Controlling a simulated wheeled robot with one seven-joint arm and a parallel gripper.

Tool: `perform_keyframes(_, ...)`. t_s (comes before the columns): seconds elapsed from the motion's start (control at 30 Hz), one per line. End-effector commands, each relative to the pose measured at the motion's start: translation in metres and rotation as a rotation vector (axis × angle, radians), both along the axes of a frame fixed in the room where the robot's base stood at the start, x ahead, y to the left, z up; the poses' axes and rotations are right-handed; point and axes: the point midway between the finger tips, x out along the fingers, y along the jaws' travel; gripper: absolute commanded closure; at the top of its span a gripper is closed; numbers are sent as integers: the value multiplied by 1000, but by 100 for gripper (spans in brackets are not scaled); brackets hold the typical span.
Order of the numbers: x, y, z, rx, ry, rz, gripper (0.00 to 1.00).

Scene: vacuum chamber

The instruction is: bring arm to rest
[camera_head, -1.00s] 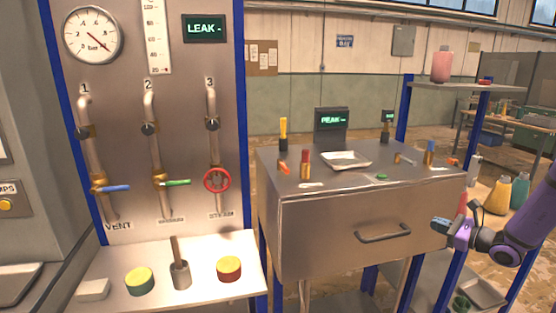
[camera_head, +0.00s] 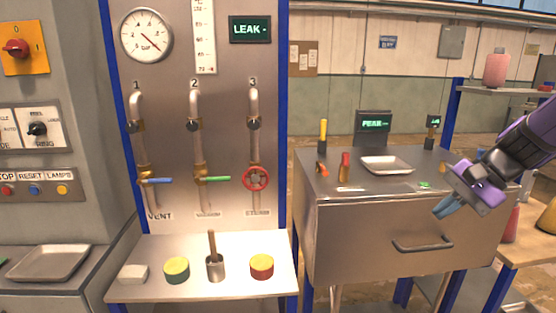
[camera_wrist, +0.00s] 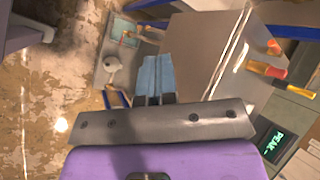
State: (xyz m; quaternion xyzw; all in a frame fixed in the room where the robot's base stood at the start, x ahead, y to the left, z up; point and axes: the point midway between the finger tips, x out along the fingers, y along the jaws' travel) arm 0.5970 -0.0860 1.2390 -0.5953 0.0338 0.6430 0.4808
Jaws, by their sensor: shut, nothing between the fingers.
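My gripper (camera_head: 447,207) is at the right of the head view, at the end of my purple arm. It is raised in front of the right part of the metal cabinet (camera_head: 345,236) with a drawer. Its blue fingers are together, with nothing between them. The fingers appear apart from any object.
The valve panel (camera_head: 225,120) stands left of the cabinet, above a shelf (camera_head: 210,285) with colored round blocks. A white tray (camera_head: 387,166), screwdrivers and a display (camera_head: 374,123) are on the cabinet. A blue-posted rack (camera_head: 452,105) stands behind my arm.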

Motion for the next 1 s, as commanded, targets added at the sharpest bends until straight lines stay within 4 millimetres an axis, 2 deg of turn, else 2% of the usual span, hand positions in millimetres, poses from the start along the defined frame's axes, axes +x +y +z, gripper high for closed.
perform_keyframes(0.03,-12,8,8,-53,-25,47,100)
perform_keyframes(0.23,-56,24,30,-263,-118,218,100)
perform_keyframes(0.6,-132,28,63,-628,-342,478,100)
perform_keyframes(0.8,-158,21,74,-768,-451,563,100)
perform_keyframes(1.0,-167,18,77,-822,-492,593,100)
